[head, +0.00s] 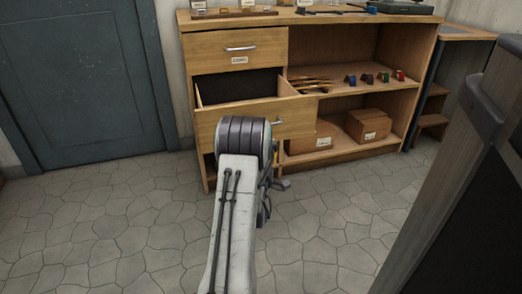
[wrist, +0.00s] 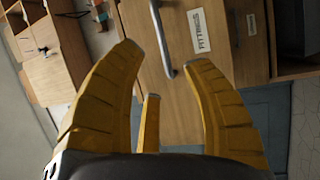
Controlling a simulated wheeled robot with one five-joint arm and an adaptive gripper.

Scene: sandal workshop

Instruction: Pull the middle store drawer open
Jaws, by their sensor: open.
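The middle store drawer (head: 292,118) stands out from the wooden cabinet, its dark inside showing, below the shut top drawer (head: 262,50) labelled CORD. In the wrist view, a drawer front (wrist: 170,110) with a FITTINGS label (wrist: 199,31) and a metal bar handle (wrist: 161,38) faces me. My gripper (wrist: 164,58) is open, its yellow fingers spread on either side of the handle's near end. I cannot tell whether any finger touches it.
Cardboard boxes (head: 368,125) and small coloured items (head: 384,77) sit on the shelves to the right. A dark cabinet (head: 455,190) stands close at the right. A blue-grey door (head: 80,80) is at the left. The stone floor (head: 110,225) at the left is clear.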

